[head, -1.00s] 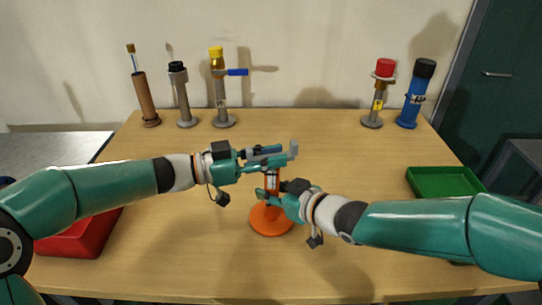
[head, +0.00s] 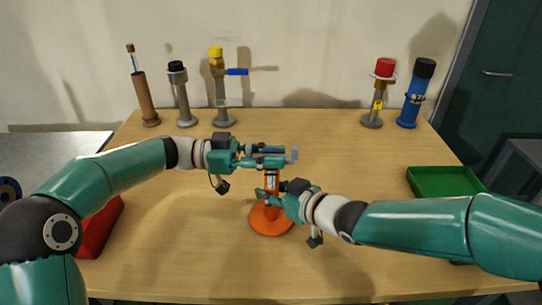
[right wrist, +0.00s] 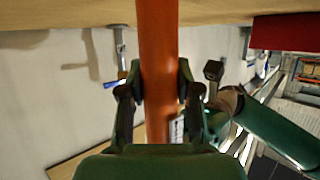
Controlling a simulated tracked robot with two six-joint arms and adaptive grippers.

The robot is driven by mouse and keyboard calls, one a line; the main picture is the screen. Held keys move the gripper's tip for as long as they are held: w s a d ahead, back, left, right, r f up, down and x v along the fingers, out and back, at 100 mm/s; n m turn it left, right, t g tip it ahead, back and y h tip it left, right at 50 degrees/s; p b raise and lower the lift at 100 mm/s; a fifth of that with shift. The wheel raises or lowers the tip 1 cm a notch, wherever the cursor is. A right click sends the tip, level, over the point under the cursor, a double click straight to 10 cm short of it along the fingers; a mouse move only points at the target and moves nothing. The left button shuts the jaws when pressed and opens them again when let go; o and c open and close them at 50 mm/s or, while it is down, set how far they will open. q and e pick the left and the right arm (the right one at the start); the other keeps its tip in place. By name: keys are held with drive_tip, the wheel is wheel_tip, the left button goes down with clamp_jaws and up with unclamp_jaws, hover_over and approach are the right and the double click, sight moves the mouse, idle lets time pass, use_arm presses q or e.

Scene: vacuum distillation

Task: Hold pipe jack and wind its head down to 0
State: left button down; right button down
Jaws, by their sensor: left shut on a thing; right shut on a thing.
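The pipe jack (head: 271,222) stands upright on its round orange base in the middle of the table. Its grey head (head: 292,154) shows at the top, partly covered by my left gripper (head: 266,157), which is shut on the head from the left. My right gripper (head: 271,194) is shut on the orange body below it, coming in from the right. In the right wrist view the orange body (right wrist: 158,45) passes between the two fingers of my right gripper (right wrist: 160,88). Any scale mark on the jack is too small to read.
At the back stand a brown tube (head: 146,98), a black-capped stand (head: 182,95), a yellow-topped stand with a blue lever (head: 221,90), a red-topped stand (head: 378,92) and a blue bottle-like piece (head: 416,95). A green tray (head: 440,182) is right, a red bin (head: 100,228) left.

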use_arm(q)
drive_tip(key=c, duration=1.1)
unclamp_jaws()
drive_tip(key=shift+s+d+r, duration=0.1)
drive_tip(key=shift+s+r, duration=0.05)
drive_tip(key=shift+r, duration=0.15)
use_arm(e)
drive_tip(key=shift+s+f, duration=0.2)
drive_tip(key=shift+f, duration=0.4)
use_arm(q)
drive_tip(key=shift+o, duration=0.5)
drive_tip(key=shift+f, duration=0.15)
drive_tip(key=a, duration=1.2)
drive_tip(key=shift+w, duration=0.3)
use_arm(e)
drive_tip(key=c, duration=1.3)
unclamp_jaws()
drive_tip(key=o, duration=0.6)
drive_tip(key=shift+w, duration=0.2)
drive_tip(key=shift+c, duration=0.2)
drive_tip(key=shift+r, duration=0.2)
